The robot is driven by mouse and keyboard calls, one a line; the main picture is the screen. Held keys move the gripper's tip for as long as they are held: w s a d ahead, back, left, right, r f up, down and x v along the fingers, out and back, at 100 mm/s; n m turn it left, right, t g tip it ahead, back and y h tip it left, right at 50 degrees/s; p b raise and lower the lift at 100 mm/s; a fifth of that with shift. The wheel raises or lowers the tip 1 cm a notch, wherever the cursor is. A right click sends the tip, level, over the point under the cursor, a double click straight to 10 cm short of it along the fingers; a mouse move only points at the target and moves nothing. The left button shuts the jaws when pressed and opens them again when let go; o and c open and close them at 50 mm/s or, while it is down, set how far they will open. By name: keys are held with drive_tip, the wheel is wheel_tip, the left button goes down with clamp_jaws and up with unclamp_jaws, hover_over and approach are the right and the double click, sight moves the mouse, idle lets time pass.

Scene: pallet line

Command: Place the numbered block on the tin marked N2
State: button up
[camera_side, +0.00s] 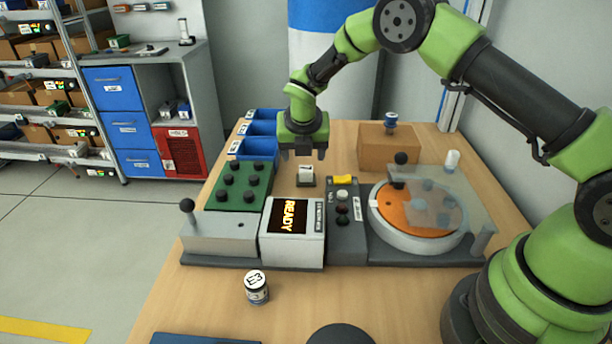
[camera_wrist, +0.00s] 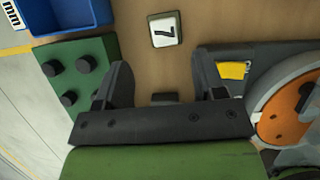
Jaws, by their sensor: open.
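The numbered block (camera_side: 306,174) is small with a white top and a dark base. It stands on the wooden table behind the control box. The wrist view shows a 7 on its top (camera_wrist: 165,30). My gripper (camera_side: 303,154) points down just above the block, open and empty. In the wrist view my gripper (camera_wrist: 162,80) has its fingers apart, with the block beyond them, not between them. A tin marked E3 (camera_side: 256,288) stands at the front of the table. I cannot read N2 on any tin.
A green pegged block (camera_side: 240,188) stands left of the block, with blue bins (camera_side: 256,148) behind it. A READY display (camera_side: 290,216) and a round orange turntable (camera_side: 398,212) are in front and right. A blue-topped tin (camera_side: 391,122) stands on a cardboard box (camera_side: 376,144).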

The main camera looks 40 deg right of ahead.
sight(306, 168)
drive_tip(key=x, duration=0.7)
drive_tip(key=shift+d+f, duration=0.25)
drive_tip(key=shift+d, duration=0.05)
drive_tip(key=shift+r, duration=0.1)
drive_tip(key=c, duration=0.8)
